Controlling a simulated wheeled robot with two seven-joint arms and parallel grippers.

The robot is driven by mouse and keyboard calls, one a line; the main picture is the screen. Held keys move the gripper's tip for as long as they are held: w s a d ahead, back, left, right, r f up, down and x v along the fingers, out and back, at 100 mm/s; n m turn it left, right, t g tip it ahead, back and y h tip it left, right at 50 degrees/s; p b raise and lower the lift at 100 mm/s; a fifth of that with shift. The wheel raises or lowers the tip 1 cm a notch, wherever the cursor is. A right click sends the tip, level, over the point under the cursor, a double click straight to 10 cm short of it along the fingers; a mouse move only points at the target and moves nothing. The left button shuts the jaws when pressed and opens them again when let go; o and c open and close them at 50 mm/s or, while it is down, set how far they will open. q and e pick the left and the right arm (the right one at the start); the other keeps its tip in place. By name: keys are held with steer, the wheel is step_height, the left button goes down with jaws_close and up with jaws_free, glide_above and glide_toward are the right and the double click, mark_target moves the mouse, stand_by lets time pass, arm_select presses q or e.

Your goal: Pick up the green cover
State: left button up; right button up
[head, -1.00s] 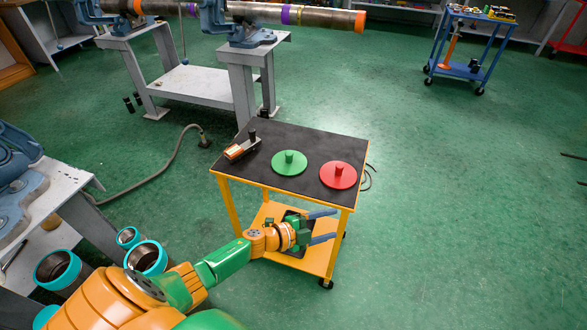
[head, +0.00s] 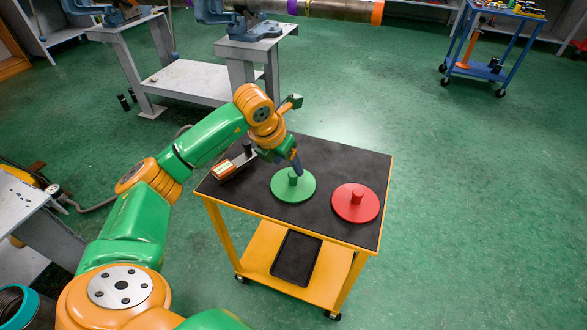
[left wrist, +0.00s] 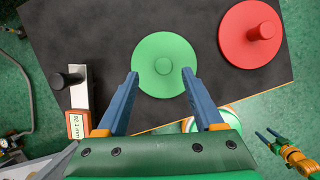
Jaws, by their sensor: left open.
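The green cover (head: 300,191), a flat round disc with a short knob, lies on the black top of the yellow cart. In the left wrist view the green cover (left wrist: 158,52) lies beyond and between my fingers. My left gripper (head: 291,158) is above the cart, just behind the cover's knob, fingers pointing down. In the left wrist view my left gripper (left wrist: 160,74) is open and empty, with its two blue fingers wide apart. My right gripper (left wrist: 267,134) shows small at the right edge of the left wrist view, its fingers apart.
A red cover (head: 355,203) lies right of the green one. An orange-and-grey gauge tool (head: 229,166) with a black knob lies at the left of the cart top. A black tray (head: 297,258) is on the lower shelf. Grey benches with vises stand behind.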

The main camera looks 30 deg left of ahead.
mark_target(293, 174)
arm_select(q)
steer(key=shift+d+f, duration=0.2)
steer(key=shift+f, duration=0.2)
steer(key=x, duration=0.5)
steer(key=shift+w+f, duration=0.1)
steer(key=shift+f, duration=0.05)
steer(key=shift+c, duration=1.1)
jaws_close()
